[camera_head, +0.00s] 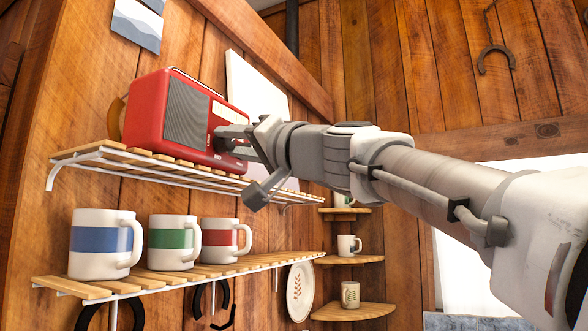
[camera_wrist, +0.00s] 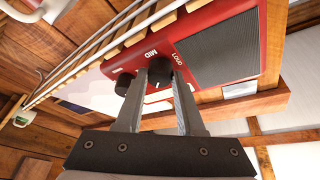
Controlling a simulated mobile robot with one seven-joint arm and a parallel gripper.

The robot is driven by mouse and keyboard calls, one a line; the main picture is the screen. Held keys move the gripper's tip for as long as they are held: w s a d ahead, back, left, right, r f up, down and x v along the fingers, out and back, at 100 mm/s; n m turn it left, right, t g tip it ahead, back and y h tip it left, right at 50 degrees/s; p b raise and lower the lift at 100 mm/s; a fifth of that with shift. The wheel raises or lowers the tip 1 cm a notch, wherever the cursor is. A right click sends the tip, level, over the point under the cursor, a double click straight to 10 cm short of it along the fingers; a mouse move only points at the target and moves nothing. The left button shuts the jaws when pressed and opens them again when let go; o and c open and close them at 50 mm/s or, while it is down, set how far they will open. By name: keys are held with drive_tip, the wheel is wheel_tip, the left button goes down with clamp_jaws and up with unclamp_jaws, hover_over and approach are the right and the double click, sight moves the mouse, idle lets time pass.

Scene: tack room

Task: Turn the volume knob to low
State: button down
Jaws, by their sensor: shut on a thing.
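A red radio (camera_head: 146,113) with a grey speaker grille stands on the upper slatted shelf. A second dark knob (camera_wrist: 122,84) sits just left of the fingers.
The upper shelf (camera_head: 90,157) has a white wire edge close under my gripper. Mugs with a blue (camera_head: 100,245), green (camera_head: 172,243) and red (camera_head: 222,240) band stand on the lower shelf (camera_head: 100,288). Small corner shelves (camera_head: 352,312) are behind. A horseshoe (camera_head: 494,58) hangs at upper right.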

drive_tip(key=shift+r+m+h+p, duration=0.1)
drive_tip(key=shift+m+h+p, duration=0.9)
drive_tip(key=shift+m, duration=1.25)
drive_tip(key=shift+r+m+h+p, duration=0.1)
drive_tip(key=shift+m+h+p, duration=0.85)
drive_tip(key=shift+m, duration=1.3)
drive_tip(key=c, duration=0.5)
unclamp_jaws()
drive_tip(key=b+v, duration=0.5)
drive_tip(key=v, duration=1.2)
drive_tip(key=shift+d+r, duration=0.1)
drive_tip(key=shift+d, duration=0.25)
